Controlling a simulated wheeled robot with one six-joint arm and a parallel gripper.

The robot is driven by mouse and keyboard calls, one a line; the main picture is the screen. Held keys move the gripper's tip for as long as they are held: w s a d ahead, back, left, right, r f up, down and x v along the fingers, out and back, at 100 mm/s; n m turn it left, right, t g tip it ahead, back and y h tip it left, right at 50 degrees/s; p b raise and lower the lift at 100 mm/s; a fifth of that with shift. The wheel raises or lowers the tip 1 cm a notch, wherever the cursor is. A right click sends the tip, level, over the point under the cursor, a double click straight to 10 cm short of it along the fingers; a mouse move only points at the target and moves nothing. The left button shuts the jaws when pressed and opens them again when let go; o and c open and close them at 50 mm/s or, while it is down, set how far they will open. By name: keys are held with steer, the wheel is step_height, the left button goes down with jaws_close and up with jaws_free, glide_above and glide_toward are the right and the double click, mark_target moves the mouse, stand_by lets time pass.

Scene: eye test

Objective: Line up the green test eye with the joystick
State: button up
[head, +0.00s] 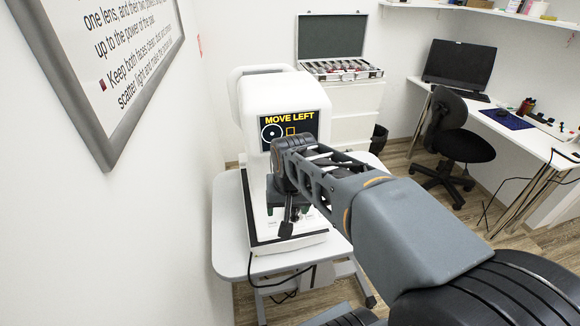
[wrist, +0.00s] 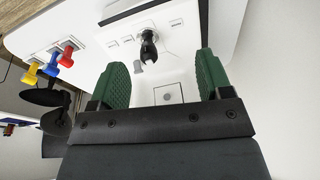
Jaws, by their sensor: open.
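The white instrument (head: 252,100) stands on a small table. Its screen (head: 290,128) reads "MOVE LEFT" in yellow. Below the words are a pale ring with a dark centre and a dot, and a yellow square outline to its right. I cannot make out a green test eye in either view. In the wrist view, the black joystick (wrist: 149,46) stands on the white base, ahead of and between the green finger pads. My gripper (wrist: 162,64) is open, with nothing between its pads. In the head view my arm hides part of the instrument's front.
The small table's bare top (head: 228,225) shows beside the instrument. A wall sign (head: 105,50) is close at left. A lens case (head: 340,68), chair (head: 455,140) and desk (head: 510,130) stand behind.

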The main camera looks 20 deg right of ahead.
steer(key=w+d+m+g, duration=0.1)
steer(key=w+d+m, duration=0.25)
steer(key=w, duration=0.25)
steer(key=m+g, duration=0.1)
steer(key=m, duration=0.3)
glide_above(295, 209)
steer(key=w, duration=0.2)
steer(key=f, duration=0.2)
steer(key=shift+s+d+f+b, duration=0.1)
steer(key=shift+d+f+b, duration=0.1)
steer(key=shift+d+b, duration=0.15)
step_height(295, 209, down, 13)
steer(key=shift+r, duration=0.1)
steer(key=shift+c, duration=0.3)
steer(key=c, duration=0.9)
steer(key=shift+c, duration=0.2)
